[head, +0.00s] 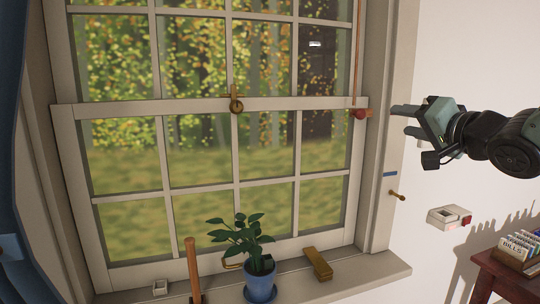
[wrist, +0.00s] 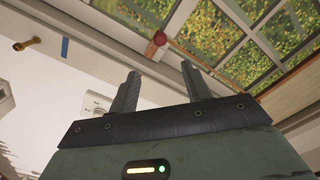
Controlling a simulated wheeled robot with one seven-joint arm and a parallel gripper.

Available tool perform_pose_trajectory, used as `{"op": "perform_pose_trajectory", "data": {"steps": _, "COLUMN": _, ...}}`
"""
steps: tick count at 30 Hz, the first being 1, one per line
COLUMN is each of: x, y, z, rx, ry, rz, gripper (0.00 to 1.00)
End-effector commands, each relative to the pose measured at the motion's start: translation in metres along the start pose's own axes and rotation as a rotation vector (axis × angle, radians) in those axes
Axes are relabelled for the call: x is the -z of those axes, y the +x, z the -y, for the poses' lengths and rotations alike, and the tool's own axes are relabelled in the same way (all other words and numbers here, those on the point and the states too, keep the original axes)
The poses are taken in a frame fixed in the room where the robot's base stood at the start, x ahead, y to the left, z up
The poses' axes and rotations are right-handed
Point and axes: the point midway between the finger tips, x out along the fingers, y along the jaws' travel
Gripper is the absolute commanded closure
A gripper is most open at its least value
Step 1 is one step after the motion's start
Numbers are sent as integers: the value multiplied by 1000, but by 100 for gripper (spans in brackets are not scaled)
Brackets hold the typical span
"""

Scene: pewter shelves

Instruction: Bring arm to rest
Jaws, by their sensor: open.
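My gripper (head: 406,121) is at the right in the head view, beside the right side of the window frame. Its fingers point left toward the window, and my arm stretches in from the right edge. In the wrist view, the two fingers of my gripper (wrist: 159,88) stand apart with nothing between them. A red knob (head: 359,114) on the window's right side is a little left of the fingertips. The red knob also shows in the wrist view (wrist: 160,38), beyond the fingers and apart from them.
A sash window (head: 183,185) has a brass latch (head: 236,104) at its middle rail. The sill (head: 350,279) holds a potted plant (head: 261,286), a brass block (head: 318,264) and a wooden handle (head: 193,270). A brass peg (head: 397,195) and a wall box (head: 449,217) are below my gripper. A red table (head: 500,268) holds files.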

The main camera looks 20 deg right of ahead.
Motion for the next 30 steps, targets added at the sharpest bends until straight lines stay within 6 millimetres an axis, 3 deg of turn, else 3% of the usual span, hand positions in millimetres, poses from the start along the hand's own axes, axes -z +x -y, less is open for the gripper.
{"op": "perform_pose_trajectory", "data": {"steps": 4, "x": -13, "y": 6, "z": 1, "rx": -20, "ry": -21, "rz": 28, "gripper": 52}}
{"op": "perform_pose_trajectory", "data": {"steps": 7, "x": -50, "y": 19, "z": 2, "rx": -80, "ry": -88, "rz": 114, "gripper": 52}}
{"op": "perform_pose_trajectory", "data": {"steps": 11, "x": -136, "y": 26, "z": 6, "rx": -186, "ry": -254, "rz": 341, "gripper": 52}}
{"op": "perform_pose_trajectory", "data": {"steps": 14, "x": -208, "y": 10, "z": 11, "rx": -240, "ry": -408, "rz": 563, "gripper": 52}}
{"op": "perform_pose_trajectory", "data": {"steps": 18, "x": -297, "y": -41, "z": 18, "rx": -252, "ry": -632, "rz": 903, "gripper": 52}}
{"op": "perform_pose_trajectory", "data": {"steps": 21, "x": -346, "y": -91, "z": 23, "rx": -219, "ry": -788, "rz": 1149, "gripper": 52}}
{"op": "perform_pose_trajectory", "data": {"steps": 24, "x": -377, "y": -141, "z": 26, "rx": -165, "ry": -919, "rz": 1367, "gripper": 52}}
{"op": "perform_pose_trajectory", "data": {"steps": 27, "x": -394, "y": -182, "z": 27, "rx": -111, "ry": -1013, "rz": 1533, "gripper": 52}}
{"op": "perform_pose_trajectory", "data": {"steps": 30, "x": -401, "y": -207, "z": 28, "rx": -71, "ry": -1067, "rz": 1634, "gripper": 52}}
